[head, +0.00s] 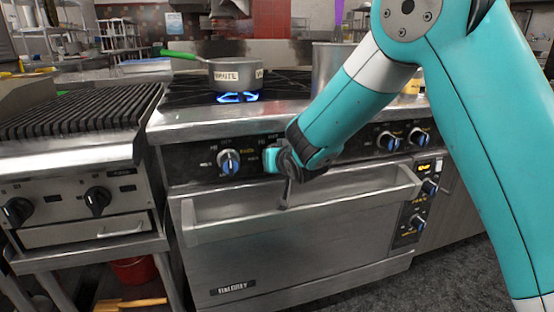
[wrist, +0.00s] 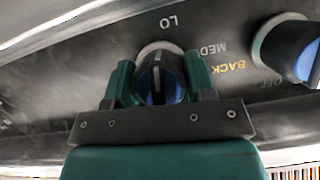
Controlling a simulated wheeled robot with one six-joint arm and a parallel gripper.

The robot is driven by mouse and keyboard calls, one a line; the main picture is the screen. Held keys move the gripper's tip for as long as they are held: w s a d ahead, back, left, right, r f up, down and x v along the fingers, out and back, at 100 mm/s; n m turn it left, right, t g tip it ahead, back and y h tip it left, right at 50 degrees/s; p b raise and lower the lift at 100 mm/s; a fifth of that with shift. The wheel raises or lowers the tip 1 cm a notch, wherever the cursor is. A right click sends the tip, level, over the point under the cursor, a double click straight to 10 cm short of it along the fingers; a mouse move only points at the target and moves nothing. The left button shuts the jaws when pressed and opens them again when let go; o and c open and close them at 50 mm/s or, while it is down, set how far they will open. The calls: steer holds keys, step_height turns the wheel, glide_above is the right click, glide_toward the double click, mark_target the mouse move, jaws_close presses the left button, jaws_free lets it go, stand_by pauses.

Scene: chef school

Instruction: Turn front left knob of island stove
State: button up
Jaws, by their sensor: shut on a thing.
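The island stove (head: 300,235) is a stainless range with a row of black-and-blue knobs on its front panel. My gripper (head: 274,160) is at that panel, at the second knob from the left, which my gripper hides in the head view. In the wrist view my gripper (wrist: 160,76) has one green finger on each side of this knob (wrist: 158,86) and is shut on it. "LO" and "MED" are printed by it, upside down. The neighbouring knob (head: 228,162) is free, and it shows at the right in the wrist view (wrist: 290,48) beside the yellow word "BACK".
The oven handle (head: 240,214) juts out below the panel. A ridged grill (head: 75,112) stands at left.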

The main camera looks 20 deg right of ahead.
steer(key=shift+d, duration=0.1)
steer(key=o, duration=0.9)
steer(key=p+v, duration=0.1)
steer(key=v, duration=1.6)
steer(key=shift+s+r, duration=0.1)
steer(key=shift+s, duration=0.05)
